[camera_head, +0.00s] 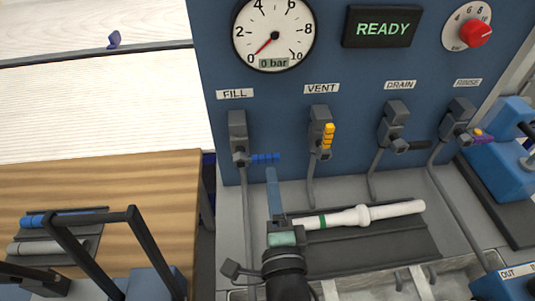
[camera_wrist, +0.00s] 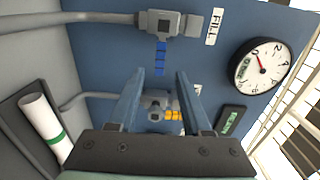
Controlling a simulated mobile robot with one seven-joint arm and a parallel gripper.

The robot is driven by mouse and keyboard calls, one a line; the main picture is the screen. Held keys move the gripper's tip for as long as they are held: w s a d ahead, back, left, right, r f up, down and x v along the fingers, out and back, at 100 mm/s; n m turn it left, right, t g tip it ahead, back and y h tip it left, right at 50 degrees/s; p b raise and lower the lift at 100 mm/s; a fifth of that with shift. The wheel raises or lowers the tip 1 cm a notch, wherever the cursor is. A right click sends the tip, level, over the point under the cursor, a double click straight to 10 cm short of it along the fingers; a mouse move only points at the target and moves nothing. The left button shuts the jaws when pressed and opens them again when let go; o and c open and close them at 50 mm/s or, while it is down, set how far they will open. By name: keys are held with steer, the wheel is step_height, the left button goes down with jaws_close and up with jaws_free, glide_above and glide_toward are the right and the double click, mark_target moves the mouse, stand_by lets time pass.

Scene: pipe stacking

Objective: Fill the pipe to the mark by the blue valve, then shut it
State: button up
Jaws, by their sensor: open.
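The blue valve handle (camera_head: 264,158) sticks out sideways to the right from the valve under the FILL label (camera_head: 235,93). My gripper (camera_head: 271,171) is open and empty just below it in the head view. In the wrist view the blue handle (camera_wrist: 160,58) shows beyond the gap between the fingertips (camera_wrist: 161,72), with no contact visible. The white pipe (camera_head: 385,210) lies on a dark tray, with a green band (camera_head: 322,221) near its left end. The pressure gauge (camera_head: 273,33) reads 0 bar, and the display (camera_head: 382,27) says READY.
The yellow vent handle (camera_head: 328,136) points up, right of the blue one. A red knob (camera_head: 475,33) is at upper right. A wooden table (camera_head: 120,180) with a blue and a grey pipe is at left.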

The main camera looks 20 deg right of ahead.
mark_target(268, 161)
steer(key=x, duration=0.7)
steer(key=shift+w+d, duration=0.1)
steer(key=shift+w, duration=0.2)
jaws_close()
steer(key=shift+f, duration=0.1)
stand_by(1.0)
